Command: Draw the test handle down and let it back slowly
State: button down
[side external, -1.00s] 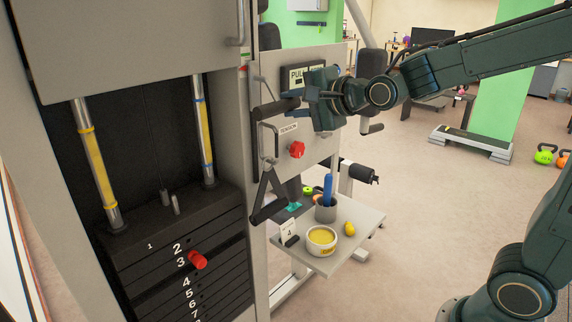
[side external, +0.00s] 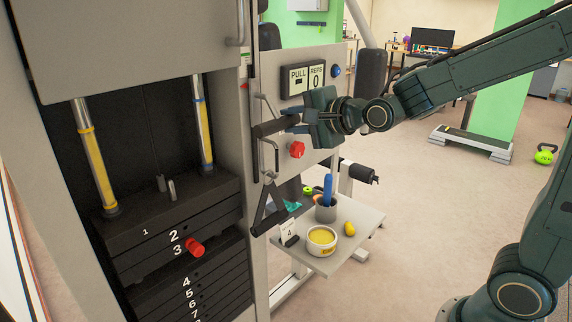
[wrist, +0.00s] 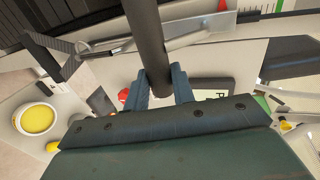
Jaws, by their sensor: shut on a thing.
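The test handle (side external: 276,128) is a black bar on the front of the grey machine, under the display. My gripper (side external: 296,123) is shut on its right end in the side external view. In the wrist view the dark bar of the handle (wrist: 147,40) runs between the two fingers of my gripper (wrist: 160,90). The display (side external: 302,78) reads PULL and REPS 0. In the weight stack (side external: 180,290), the upper plates with the red pin (side external: 196,247) are raised, with a gap above plate 4.
A black triangular handle (side external: 270,222) hangs below the test handle. A red knob (side external: 297,150) is beside it. A small shelf (side external: 352,240) holds a bowl of yellow stuff (side external: 321,240), a grey cup (side external: 326,213) and a yellow object (side external: 349,228).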

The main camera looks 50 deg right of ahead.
notch_tip(320, 180, down, 4)
jog(key=shift+f, duration=0.1)
dwell(0.9)
jog(key=shift+r, duration=4.9)
jog(key=c, duration=0.6)
grip_release()
jog(key=shift+r, duration=0.1)
jog(key=v, duration=0.7)
